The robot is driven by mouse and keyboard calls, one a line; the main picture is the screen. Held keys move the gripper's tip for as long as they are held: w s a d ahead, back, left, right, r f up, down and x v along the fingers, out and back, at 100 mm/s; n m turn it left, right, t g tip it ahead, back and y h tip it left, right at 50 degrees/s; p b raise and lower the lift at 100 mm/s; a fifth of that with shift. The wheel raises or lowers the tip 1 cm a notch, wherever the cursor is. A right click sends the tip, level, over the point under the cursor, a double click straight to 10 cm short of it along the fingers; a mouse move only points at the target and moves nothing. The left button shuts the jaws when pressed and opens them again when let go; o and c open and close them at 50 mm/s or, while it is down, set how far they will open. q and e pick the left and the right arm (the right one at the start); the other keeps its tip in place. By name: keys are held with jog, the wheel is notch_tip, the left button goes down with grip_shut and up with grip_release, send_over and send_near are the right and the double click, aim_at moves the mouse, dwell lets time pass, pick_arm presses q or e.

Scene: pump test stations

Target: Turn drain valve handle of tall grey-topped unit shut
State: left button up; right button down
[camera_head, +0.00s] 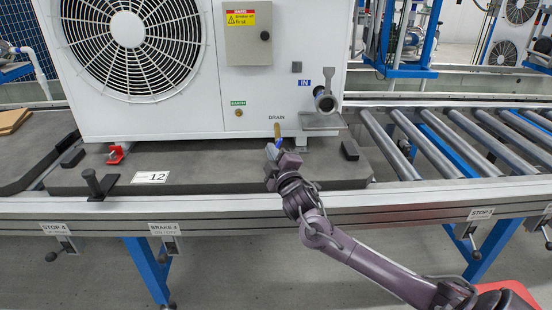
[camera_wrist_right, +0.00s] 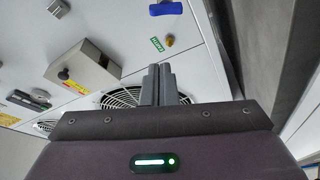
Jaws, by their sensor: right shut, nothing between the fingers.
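The white unit (camera_head: 180,115) with a fan grille stands on a dark grey slab; its top is out of view. Its brass drain valve (camera_head: 277,129) sits low on the front, under the DRAIN label. The blue handle (camera_head: 279,143) shows just below the brass, partly hidden by my right gripper (camera_head: 272,152). In the right wrist view the blue handle (camera_wrist_right: 166,8) lies at the top edge, beyond the fingertips. My right gripper (camera_wrist_right: 160,72) is shut and empty; I cannot tell whether it touches the handle. My left gripper is out of view.
A pipe stub (camera_head: 324,100) marked IN sticks out right of the valve, above a grey bracket (camera_head: 320,122). A red clamp (camera_head: 116,153) and a black post (camera_head: 95,183) stand at left. The roller conveyor (camera_head: 450,140) runs right. A control box (camera_head: 248,32) is above.

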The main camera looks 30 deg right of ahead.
aim_at(278, 144)
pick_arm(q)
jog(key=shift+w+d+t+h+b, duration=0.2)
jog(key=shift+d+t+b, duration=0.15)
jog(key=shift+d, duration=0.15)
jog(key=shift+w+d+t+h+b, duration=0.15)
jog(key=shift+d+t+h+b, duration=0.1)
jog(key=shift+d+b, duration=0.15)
pick_arm(e)
jog(key=shift+w+d+f, duration=0.25)
jog(key=shift+w+d, duration=0.8)
jog(key=shift+d, duration=0.1)
jog(key=shift+w+d+f, duration=0.2)
jog(key=shift+w+d, duration=0.85)
jog(key=shift+d, duration=0.1)
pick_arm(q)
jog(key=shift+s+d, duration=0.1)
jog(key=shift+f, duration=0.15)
pick_arm(e)
jog(key=shift+m, duration=0.4)
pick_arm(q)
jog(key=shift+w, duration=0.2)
pick_arm(e)
jog(key=shift+m, duration=0.3)
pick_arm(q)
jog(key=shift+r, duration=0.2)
pick_arm(e)
jog(key=shift+m+h, duration=0.4)
jog(key=shift+m, duration=0.1)
